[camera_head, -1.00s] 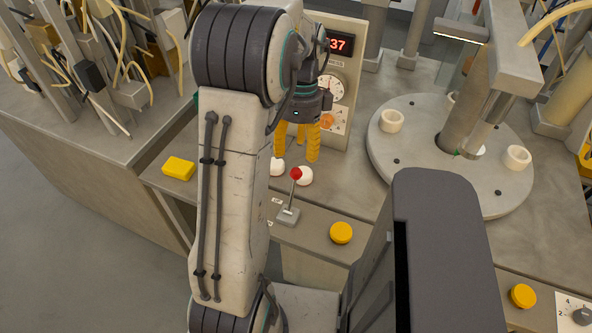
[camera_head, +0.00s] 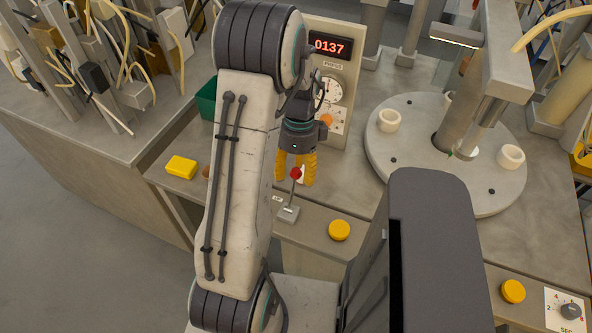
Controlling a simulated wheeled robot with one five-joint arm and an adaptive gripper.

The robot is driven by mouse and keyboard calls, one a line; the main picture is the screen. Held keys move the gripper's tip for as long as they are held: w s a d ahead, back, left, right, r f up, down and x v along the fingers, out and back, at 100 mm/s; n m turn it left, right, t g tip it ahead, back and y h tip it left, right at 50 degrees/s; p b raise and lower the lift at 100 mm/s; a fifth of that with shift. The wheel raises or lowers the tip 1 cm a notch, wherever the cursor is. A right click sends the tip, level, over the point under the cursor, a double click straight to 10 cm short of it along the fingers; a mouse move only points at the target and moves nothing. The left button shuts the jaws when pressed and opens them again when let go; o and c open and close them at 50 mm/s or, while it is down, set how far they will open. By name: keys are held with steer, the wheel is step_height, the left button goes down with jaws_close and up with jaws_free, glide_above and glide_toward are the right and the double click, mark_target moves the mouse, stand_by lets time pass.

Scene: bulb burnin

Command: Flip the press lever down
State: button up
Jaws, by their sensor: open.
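The press lever (camera_head: 293,193) has a red ball knob (camera_head: 296,173) on a thin metal stem. It stands nearly upright from a small grey base plate (camera_head: 288,214) on the front ledge of the bench. My gripper (camera_head: 296,178) points down with its yellow fingers apart. In the picture the red knob shows between and in front of the fingertips. I cannot tell whether the fingers touch the knob. My gripper hides part of the bench behind the lever.
A press panel (camera_head: 333,65) with a red display reading 0137 stands behind my gripper. A round plate (camera_head: 390,160) with white cups is at right. Yellow buttons (camera_head: 339,230) sit on the ledge. A yellow block (camera_head: 181,167) and a green bin (camera_head: 206,98) are at left.

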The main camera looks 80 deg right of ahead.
steer(key=shift+o, duration=0.2)
jaws_close()
stand_by(0.3)
